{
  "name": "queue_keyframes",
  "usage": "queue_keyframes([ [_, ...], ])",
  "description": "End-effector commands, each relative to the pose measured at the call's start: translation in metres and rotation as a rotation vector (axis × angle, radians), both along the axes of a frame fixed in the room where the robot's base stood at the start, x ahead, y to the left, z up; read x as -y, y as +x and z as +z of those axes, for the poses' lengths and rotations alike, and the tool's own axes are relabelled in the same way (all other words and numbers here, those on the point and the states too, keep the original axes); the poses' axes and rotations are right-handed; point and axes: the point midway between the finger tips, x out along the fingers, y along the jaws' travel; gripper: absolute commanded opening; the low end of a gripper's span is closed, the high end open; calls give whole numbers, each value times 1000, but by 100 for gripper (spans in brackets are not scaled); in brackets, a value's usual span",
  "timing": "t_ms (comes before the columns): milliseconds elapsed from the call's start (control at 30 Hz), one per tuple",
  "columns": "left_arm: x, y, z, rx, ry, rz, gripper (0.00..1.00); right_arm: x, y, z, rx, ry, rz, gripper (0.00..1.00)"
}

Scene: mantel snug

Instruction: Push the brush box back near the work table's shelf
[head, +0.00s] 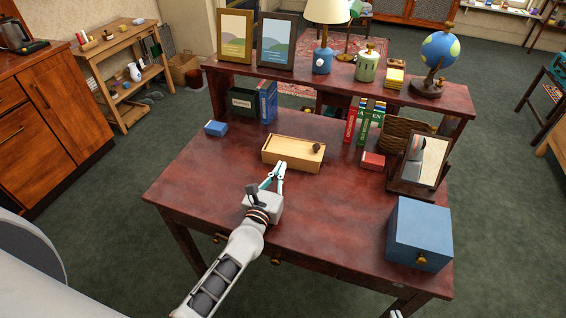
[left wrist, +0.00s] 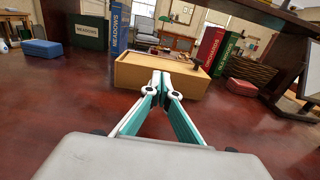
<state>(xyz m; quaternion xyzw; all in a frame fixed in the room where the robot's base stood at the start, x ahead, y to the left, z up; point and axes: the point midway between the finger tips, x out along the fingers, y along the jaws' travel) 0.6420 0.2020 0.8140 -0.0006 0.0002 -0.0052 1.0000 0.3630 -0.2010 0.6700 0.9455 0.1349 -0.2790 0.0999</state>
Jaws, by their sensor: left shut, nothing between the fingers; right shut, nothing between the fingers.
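The brush box (head: 293,153) is a long light-wood box with a dark round knob near its right end. It lies on the dark red work table (head: 215,185), in front of the raised shelf (head: 340,88) with a gap between them. My left gripper (head: 279,170) is shut and empty, its fingertips at the box's near long side, left of its middle. In the left wrist view the closed fingertips (left wrist: 160,78) overlap the front face of the box (left wrist: 130,73); contact is hard to tell. Only a tip of my right gripper (head: 396,314) shows at the bottom edge.
A small blue box (head: 216,128) and upright books (head: 267,102) stand to the left. More books (head: 364,122), a red box (head: 373,161), a basket (head: 401,136) and a mirror (head: 424,160) stand to the right. A blue drawer box (head: 418,230) sits at the front right corner.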

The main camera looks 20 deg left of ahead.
Motion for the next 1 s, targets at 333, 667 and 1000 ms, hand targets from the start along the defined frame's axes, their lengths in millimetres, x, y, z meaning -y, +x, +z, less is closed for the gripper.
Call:
queue_keyframes([
  [333, 0, 33, -1, -1, 1, 1, 0, 1, -1, -4, -5, -2, -1, 0],
  [667, 0, 34, 0, -1, 1, 1, 0, 1, -2, -6, -8, -4, 0, 0],
  [1000, 1, 72, -2, 0, 1, 0, 0, 1, -4, -19, -13, -3, -1, 0],
])
